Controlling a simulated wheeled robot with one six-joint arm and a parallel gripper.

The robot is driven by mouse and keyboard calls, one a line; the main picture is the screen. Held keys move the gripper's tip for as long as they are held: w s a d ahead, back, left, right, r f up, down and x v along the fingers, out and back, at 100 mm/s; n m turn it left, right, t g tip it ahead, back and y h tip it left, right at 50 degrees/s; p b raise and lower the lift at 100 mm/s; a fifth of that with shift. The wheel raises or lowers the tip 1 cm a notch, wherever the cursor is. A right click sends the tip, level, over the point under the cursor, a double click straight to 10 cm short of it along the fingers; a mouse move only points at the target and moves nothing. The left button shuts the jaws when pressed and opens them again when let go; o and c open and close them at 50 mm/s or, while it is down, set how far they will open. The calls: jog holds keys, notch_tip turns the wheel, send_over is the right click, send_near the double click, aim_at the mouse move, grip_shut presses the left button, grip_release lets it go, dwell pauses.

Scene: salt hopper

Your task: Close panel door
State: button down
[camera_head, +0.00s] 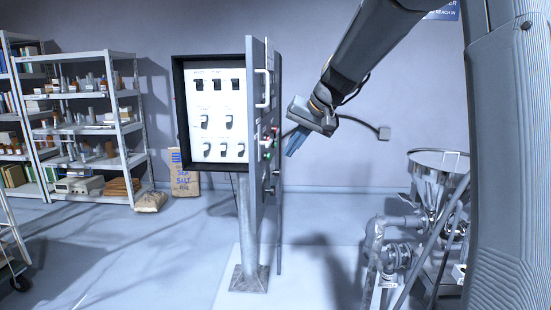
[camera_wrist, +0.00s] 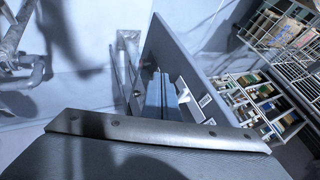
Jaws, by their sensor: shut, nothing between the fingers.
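The panel box (camera_head: 216,112) stands on a grey post, with a white inner face carrying several black switches. Its grey door (camera_head: 257,60) stands open at the box's right side, seen nearly edge-on, with a pale handle (camera_head: 263,90) and coloured buttons on its right-facing side. My gripper (camera_head: 294,143) is shut and empty, to the right of the door near button height. I cannot tell whether it touches the door. In the wrist view the shut fingers (camera_wrist: 160,95) show beside a grey plate (camera_wrist: 185,65) that appears to be the door.
A metal hopper (camera_head: 436,165) with pipes stands at the right. Shelves (camera_head: 85,125) with jars and boxes stand at the left, with a salt carton (camera_head: 184,182) and a sack (camera_head: 151,202) nearby. The floor before the post is clear.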

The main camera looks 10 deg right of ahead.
jog(key=p, duration=0.2)
send_near(258, 177)
notch_tip(258, 177, down, 3)
jog(key=d, duration=0.3)
jog(key=shift+w+a+f+p, duration=0.1)
jog(key=shift+w+a+p, duration=0.25)
jog(key=shift+a, duration=0.35)
jog(key=shift+w+a+f+p, duration=0.1)
jog(key=shift+w+a+p, duration=0.25)
jog(key=shift+a, duration=0.35)
jog(key=shift+w+a+f+p, duration=0.1)
jog(key=shift+w+a+p, duration=0.15)
jog(key=shift+w+a, duration=0.35)
jog(key=shift+s+a, duration=0.1)
jog(key=shift+a, duration=0.05)
